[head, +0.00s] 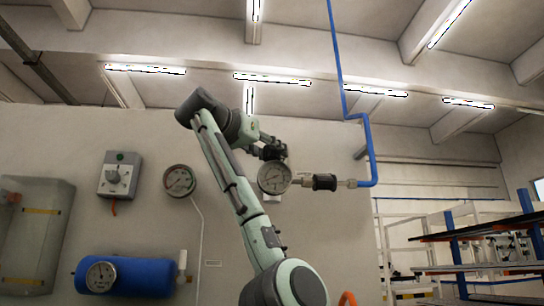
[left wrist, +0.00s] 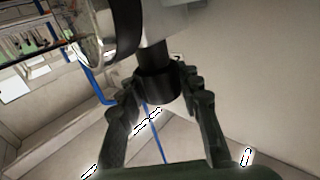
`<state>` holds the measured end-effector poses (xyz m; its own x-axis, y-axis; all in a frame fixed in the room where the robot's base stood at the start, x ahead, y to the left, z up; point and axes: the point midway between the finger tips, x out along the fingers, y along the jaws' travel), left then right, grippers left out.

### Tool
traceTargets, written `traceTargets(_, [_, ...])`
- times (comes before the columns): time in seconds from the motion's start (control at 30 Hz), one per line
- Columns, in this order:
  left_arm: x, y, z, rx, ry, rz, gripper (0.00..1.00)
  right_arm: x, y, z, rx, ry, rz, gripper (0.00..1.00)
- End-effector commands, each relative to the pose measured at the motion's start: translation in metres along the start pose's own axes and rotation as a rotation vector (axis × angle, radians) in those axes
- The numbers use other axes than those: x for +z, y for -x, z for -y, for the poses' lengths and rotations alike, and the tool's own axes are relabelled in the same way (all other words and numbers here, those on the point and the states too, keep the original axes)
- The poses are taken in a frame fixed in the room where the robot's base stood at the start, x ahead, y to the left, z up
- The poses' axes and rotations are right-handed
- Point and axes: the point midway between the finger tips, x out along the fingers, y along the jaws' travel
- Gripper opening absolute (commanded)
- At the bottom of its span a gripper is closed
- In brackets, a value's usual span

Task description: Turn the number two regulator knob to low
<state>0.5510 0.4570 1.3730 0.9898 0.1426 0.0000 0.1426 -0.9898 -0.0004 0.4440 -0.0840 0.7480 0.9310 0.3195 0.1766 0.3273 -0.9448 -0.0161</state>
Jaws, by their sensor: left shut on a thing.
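The regulator's black knob (left wrist: 157,88) is in the middle of the left wrist view, under a short stem. My left gripper (left wrist: 160,96) has one finger on each side of the knob and is shut on it. In the head view my left gripper (head: 270,150) is just above the regulator's round gauge (head: 274,178), and the knob is hidden there. The gauge's dark rim also shows in the left wrist view (left wrist: 118,35). A small plate, partly hidden, sits just below the gauge in the head view. I cannot read the knob's setting. My right gripper is not in view.
A blue pipe (head: 366,140) runs from the regulator's right side up to the ceiling. Left on the wall are another gauge (head: 180,181), a grey switch box (head: 119,175) and a blue tank (head: 145,276). Shelving (head: 470,240) stands at the right. Air above the regulator is mostly clear.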

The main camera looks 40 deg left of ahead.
Motion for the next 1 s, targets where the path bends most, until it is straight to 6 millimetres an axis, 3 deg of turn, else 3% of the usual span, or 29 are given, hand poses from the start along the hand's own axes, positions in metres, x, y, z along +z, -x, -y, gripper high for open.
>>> traceTargets(0.4, [-0.0002, 0.0001, 0.0002, -0.212, -0.001, 0.000, 0.05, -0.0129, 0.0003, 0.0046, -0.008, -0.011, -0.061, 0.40])
traceTargets(0.97, [-0.0006, 0.0005, 0.0004, -0.247, 0.001, -0.001, 0.05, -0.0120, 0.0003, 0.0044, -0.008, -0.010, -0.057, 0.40])
traceTargets(1.0, [-0.0006, 0.0005, 0.0004, -0.247, 0.001, -0.001, 0.37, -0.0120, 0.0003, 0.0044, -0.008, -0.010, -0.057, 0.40])
